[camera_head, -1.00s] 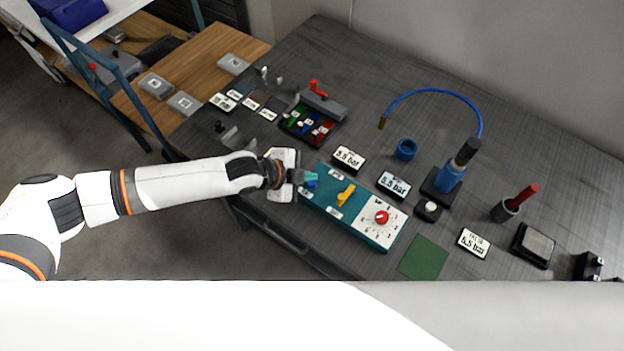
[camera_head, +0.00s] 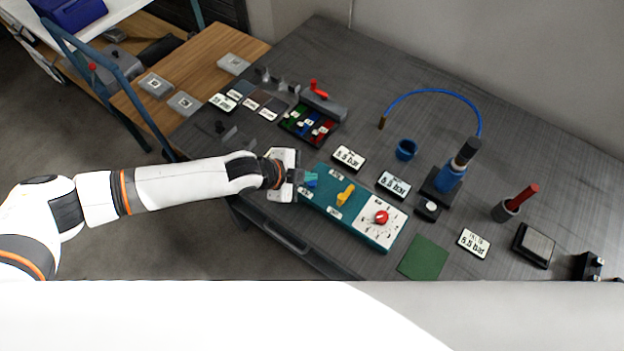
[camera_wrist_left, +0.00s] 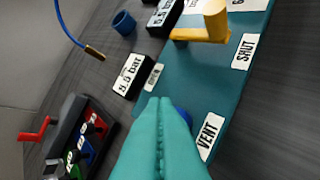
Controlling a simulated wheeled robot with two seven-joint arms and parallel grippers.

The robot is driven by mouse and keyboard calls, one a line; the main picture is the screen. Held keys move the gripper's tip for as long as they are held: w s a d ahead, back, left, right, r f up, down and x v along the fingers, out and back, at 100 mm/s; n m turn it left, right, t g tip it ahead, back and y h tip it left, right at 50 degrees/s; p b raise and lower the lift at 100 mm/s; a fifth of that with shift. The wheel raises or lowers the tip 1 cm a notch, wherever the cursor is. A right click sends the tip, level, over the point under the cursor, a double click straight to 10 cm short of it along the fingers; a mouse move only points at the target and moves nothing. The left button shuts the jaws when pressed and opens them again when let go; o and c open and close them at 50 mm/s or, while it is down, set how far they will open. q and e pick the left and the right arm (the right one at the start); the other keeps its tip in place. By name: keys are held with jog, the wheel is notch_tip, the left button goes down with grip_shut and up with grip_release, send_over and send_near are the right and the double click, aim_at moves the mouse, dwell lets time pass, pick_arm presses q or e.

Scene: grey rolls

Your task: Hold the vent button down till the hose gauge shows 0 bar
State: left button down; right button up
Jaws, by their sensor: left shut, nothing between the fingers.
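The teal panel (camera_head: 325,212) lies on the dark table, with a yellow valve handle (camera_head: 346,195) and a red knob (camera_head: 381,217). My left gripper (camera_head: 311,180) is shut and empty at the panel's left end. In the left wrist view its teal fingers (camera_wrist_left: 166,108) cover most of the blue vent button (camera_wrist_left: 186,116), beside the VENT label (camera_wrist_left: 209,136). I cannot tell whether they press it. A small gauge (camera_head: 348,158) behind the panel seems to read 5.5 bar; its first digit is unclear. A second gauge (camera_head: 394,185) reads about 5.5 bar. My right gripper is out of view.
A tray of coloured pieces (camera_head: 310,126) lies left of the gauges. A green mat (camera_head: 423,257) and a display card (camera_head: 474,243) are at the right.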

pick_arm(q)
jog(key=shift+f, duration=0.1)
jog(key=shift+f, duration=0.35)
jog(key=shift+f+b, duration=0.55)
dwell(0.8)
jog(key=shift+r, duration=0.1)
dwell(2.7)
jog(key=shift+r+p, duration=0.9)
jog(key=shift+p, duration=0.05)
jog(key=shift+r, duration=0.1)
notch_tip(320, 180, up, 5)
jog(key=p, duration=0.4)
jog(key=shift+p, duration=0.3)
